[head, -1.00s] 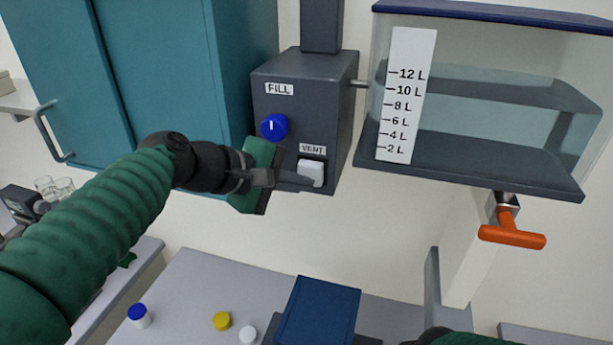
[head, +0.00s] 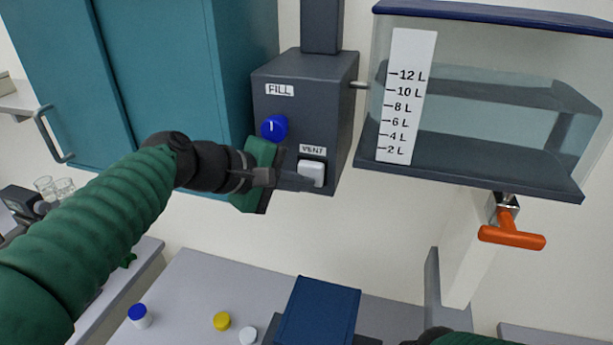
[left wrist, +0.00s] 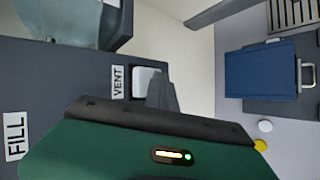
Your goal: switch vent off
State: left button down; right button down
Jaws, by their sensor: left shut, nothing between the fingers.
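The white vent switch (head: 311,173) sits under the VENT label (head: 312,149) on the dark grey control box (head: 340,110). It also shows in the left wrist view (left wrist: 146,82), partly hidden by my gripper. My left gripper (head: 312,184) is shut and empty. Its fingertips are at the lower part of the switch in the head view; whether they touch it I cannot tell. The fingers also show in the left wrist view (left wrist: 162,92). Part of my right arm shows dark at the bottom edge of the head view; its gripper is not visible.
A blue FILL knob (head: 274,128) is just above my gripper. A tank with a litre scale (head: 405,95) is at the right, with an orange valve handle (head: 512,236) below. A teal cabinet (head: 180,70) stands left. A blue box (head: 318,310) is on the bench below.

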pick_arm(q)
jog(key=shift+w, duration=0.2)
jog(key=shift+s+b, duration=0.3)
jog(key=shift+s, duration=0.1)
jog(key=s+a+b, duration=0.2)
jog(key=s+b, duration=0.1)
jog(key=s, duration=0.2)
jog(key=shift+s+b, duration=0.35)
jog(key=shift+s, duration=0.05)
jog(key=shift+w, duration=0.1)
